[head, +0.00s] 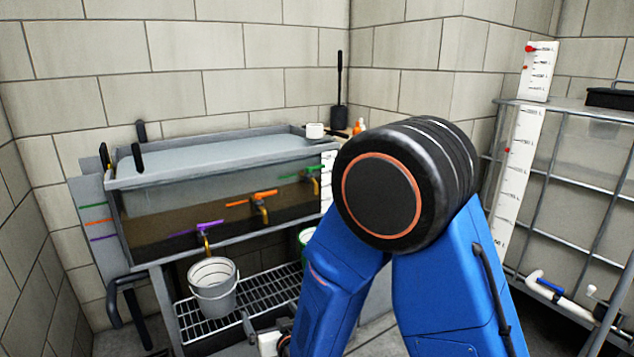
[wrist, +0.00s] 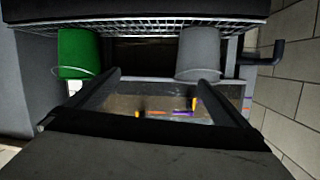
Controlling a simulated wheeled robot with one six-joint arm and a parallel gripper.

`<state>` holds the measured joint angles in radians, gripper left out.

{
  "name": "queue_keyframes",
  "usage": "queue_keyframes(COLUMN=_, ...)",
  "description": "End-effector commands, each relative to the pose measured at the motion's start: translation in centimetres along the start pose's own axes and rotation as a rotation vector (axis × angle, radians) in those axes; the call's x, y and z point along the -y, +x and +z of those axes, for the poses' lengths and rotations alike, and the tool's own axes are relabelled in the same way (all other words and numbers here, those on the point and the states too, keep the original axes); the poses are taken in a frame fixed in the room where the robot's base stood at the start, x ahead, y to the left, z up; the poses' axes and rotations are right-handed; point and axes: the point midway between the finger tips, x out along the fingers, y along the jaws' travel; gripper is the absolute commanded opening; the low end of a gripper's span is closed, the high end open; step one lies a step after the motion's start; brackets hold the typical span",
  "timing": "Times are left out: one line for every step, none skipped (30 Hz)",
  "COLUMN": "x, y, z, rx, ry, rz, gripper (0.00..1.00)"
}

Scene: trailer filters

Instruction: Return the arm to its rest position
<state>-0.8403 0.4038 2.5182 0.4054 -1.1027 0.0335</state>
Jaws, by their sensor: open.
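My blue arm (head: 435,290) is bent at its large black elbow joint, which stands high at centre right in the head view. One blue link runs down from each side of the joint. My gripper (wrist: 157,82) shows in the wrist view as two dark fingers spread apart, with nothing held between them. The wrist picture is upside down. Beyond the fingers are the tank's coloured valves, a grey bucket (wrist: 199,52) and a green bucket (wrist: 79,52), all apart from the fingers as far as I can tell. In the head view the gripper cannot be made out clearly.
The filter tank (head: 215,165) on its stand has purple, orange and green valves. The white bucket (head: 213,287) sits on the wire shelf (head: 262,299) below. A caged container (head: 570,190) stands at right. Block walls close the corner behind.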

Motion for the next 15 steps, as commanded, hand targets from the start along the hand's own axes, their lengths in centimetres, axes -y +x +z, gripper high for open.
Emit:
queue_keyframes(x=-1.1, y=-0.2, z=-1.2, rx=0.015, ry=0.013, rz=0.01, gripper=1.0)
queue_keyframes(x=-1.7, y=-0.4, z=-1.7, rx=0.029, ry=0.02, rz=0.014, gripper=1.0)
queue_keyframes(x=-2.4, y=-0.6, z=-2.2, rx=0.049, ry=0.027, rz=0.019, gripper=1.0)
queue_keyframes(x=-3.0, y=-0.8, z=-2.7, rx=0.062, ry=0.032, rz=0.022, gripper=1.0)
queue_keyframes(x=-3.5, y=-1.0, z=-3.1, rx=0.076, ry=0.038, rz=0.026, gripper=1.0)
queue_keyframes(x=-4.2, y=-1.4, z=-3.7, rx=0.094, ry=0.045, rz=0.031, gripper=1.0)
queue_keyframes(x=-4.8, y=-1.7, z=-4.1, rx=0.107, ry=0.05, rz=0.034, gripper=1.0)
queue_keyframes(x=-5.3, y=-2.0, z=-4.5, rx=0.121, ry=0.054, rz=0.037, gripper=1.0)
queue_keyframes(x=-6.0, y=-2.4, z=-5.0, rx=0.14, ry=0.059, rz=0.042, gripper=1.0)
queue_keyframes(x=-6.6, y=-2.8, z=-5.5, rx=0.153, ry=0.064, rz=0.046, gripper=1.0)
queue_keyframes(x=-7.2, y=-3.2, z=-5.8, rx=0.166, ry=0.068, rz=0.05, gripper=1.0)
queue_keyframes(x=-7.8, y=-3.7, z=-6.3, rx=0.184, ry=0.073, rz=0.053, gripper=1.0)
queue_keyframes(x=-8.4, y=-4.2, z=-6.7, rx=0.196, ry=0.076, rz=0.057, gripper=1.0)
queue_keyframes(x=-8.9, y=-4.6, z=-7.1, rx=0.21, ry=0.079, rz=0.06, gripper=1.0)
queue_keyframes(x=-9.7, y=-5.3, z=-7.5, rx=0.227, ry=0.084, rz=0.066, gripper=1.0)
